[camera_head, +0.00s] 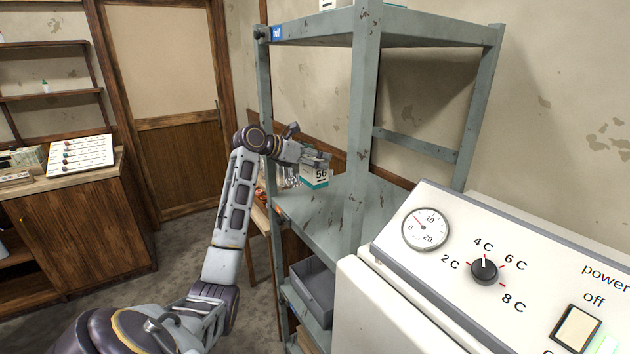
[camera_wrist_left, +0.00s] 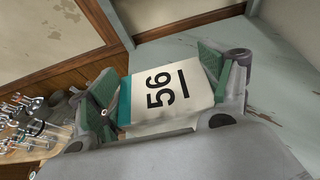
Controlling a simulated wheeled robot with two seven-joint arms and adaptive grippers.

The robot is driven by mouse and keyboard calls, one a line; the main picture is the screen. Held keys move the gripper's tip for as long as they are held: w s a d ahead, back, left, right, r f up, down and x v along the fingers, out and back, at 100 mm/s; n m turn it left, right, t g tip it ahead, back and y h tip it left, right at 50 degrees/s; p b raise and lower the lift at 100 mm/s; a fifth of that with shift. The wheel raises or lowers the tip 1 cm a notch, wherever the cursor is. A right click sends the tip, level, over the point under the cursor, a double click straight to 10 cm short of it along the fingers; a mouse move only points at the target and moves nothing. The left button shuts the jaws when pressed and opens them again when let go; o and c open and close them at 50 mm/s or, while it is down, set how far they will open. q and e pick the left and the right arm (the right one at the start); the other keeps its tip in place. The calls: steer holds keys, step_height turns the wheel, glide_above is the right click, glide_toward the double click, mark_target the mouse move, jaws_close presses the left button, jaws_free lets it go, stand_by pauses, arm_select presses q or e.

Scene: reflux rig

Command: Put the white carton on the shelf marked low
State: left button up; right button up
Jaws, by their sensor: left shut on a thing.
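In the left wrist view the carton (camera_wrist_left: 165,98) sits between the two green-padded fingers of the gripper (camera_wrist_left: 160,92), with the shelf surface (camera_wrist_left: 190,45) just beyond. I cannot tell whether the carton touches the shelf. A blue tag (camera_head: 277,32) is on the top shelf's edge; its marking is too small to read. My right gripper is not in view.
A rack post (camera_head: 362,130) stands right of the carton. A grey bin (camera_head: 314,286) is on a lower shelf. A white machine with a dial (camera_head: 484,270) fills the front right. Glassware (camera_wrist_left: 35,115) stands left of the carton. The middle shelf's surface is otherwise clear.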

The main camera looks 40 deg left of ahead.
mark_target(315, 175)
arm_select(q)
step_height(315, 175, down, 2)
steer(key=shift+f, duration=0.4)
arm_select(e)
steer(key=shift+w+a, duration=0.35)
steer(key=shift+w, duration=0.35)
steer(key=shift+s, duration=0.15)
arm_select(q)
steer(key=shift+f, duration=0.7)
steer(key=shift+f+b, duration=0.4)
steer(key=shift+f, duration=0.75)
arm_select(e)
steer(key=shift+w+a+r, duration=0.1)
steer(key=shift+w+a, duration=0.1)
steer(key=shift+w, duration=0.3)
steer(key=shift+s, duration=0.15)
